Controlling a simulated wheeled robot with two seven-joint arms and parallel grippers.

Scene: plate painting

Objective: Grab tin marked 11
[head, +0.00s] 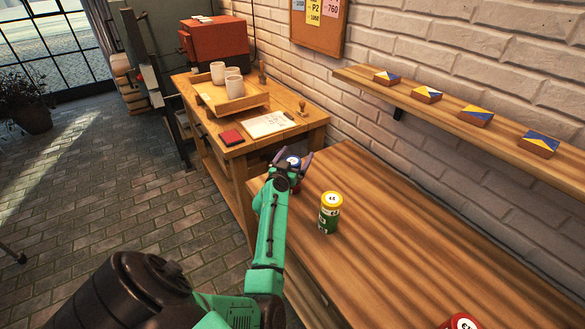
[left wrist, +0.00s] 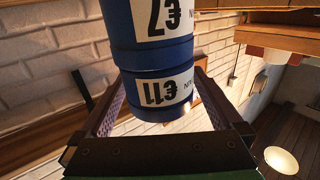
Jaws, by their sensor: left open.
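Two blue tins with white labels show in line in the left wrist view. The tin nearer my gripper (left wrist: 160,112) has a label that appears to read 11. The tin farther from my gripper (left wrist: 155,30) has a label that seems to carry a 7. In the head view a blue tin top (head: 293,161) shows at the end of my left arm, by the far end of the bench. My left gripper (head: 292,156) is open, with its fingers on both sides of the tin marked 11. Contact cannot be told. My right gripper is out of view.
A yellow-topped green tin (head: 330,212) stands on the wooden bench (head: 400,240). A red tin (head: 463,322) is at the bottom edge. The side table holds a tray (head: 232,101) with mugs. A wall shelf (head: 500,124) carries several small blocks. The bench middle is clear.

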